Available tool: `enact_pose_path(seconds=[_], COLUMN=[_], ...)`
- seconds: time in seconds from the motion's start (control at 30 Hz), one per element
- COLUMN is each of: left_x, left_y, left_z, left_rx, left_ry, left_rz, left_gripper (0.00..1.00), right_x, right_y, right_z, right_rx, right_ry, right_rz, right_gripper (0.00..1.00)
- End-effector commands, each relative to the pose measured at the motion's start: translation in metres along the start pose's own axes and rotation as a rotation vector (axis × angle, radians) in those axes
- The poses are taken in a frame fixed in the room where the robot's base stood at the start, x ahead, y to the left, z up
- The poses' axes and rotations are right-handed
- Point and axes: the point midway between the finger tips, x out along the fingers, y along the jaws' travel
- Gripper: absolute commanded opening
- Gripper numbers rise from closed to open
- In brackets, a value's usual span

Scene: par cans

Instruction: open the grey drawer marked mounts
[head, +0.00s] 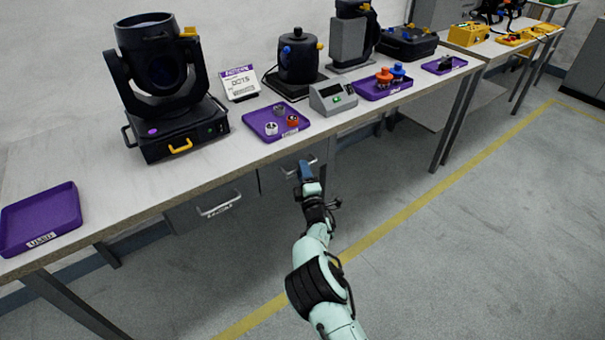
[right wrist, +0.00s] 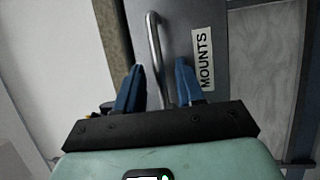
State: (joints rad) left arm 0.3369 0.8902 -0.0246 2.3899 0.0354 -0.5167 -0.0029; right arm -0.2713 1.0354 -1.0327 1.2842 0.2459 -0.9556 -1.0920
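The grey drawer marked mounts (head: 274,182) hangs under the table and looks shut. In the right wrist view its front (right wrist: 183,25) fills the upper middle, with the MOUNTS label (right wrist: 202,58) on the right. Its metal bar handle (right wrist: 153,38) runs down between the two blue fingers of my right gripper (right wrist: 159,68). The fingers are apart, one on each side of the bar, with gaps showing. In the head view my right gripper (head: 305,168) is at this drawer's handle and hides part of it. My left gripper is not in view.
A second grey drawer (head: 205,213) with a handle is to the left. Floor in front of the table is clear.

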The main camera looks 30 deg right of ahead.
Motion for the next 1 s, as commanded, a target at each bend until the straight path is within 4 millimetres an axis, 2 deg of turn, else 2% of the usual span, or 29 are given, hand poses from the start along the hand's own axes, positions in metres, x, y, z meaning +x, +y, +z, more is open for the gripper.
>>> enact_pose_path(seconds=[0.37,0.4,0.47,0.5,0.53,1.0], left_x=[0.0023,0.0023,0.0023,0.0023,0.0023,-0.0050], left_y=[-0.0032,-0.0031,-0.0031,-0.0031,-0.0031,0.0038], left_z=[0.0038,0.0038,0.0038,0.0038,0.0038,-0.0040], left_rx=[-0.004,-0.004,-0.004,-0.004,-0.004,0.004], left_ry=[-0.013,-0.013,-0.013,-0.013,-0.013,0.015], left_rz=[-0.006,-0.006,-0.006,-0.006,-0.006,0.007], left_gripper=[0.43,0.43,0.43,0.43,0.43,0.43], right_x=[0.0059,0.0059,0.0058,0.0058,0.0058,-0.0014], right_y=[0.0005,0.0005,0.0005,0.0006,0.0006,0.0025], right_z=[-0.0002,-0.0002,-0.0002,-0.0002,-0.0002,0.0032], right_rx=[0.000,0.000,0.001,0.001,0.001,0.000], right_ry=[0.000,0.000,0.000,0.000,0.000,-0.001], right_rz=[0.000,0.000,0.000,0.000,0.000,-0.002], right_gripper=[0.38,0.35,0.15,0.02,0.00,0.00])
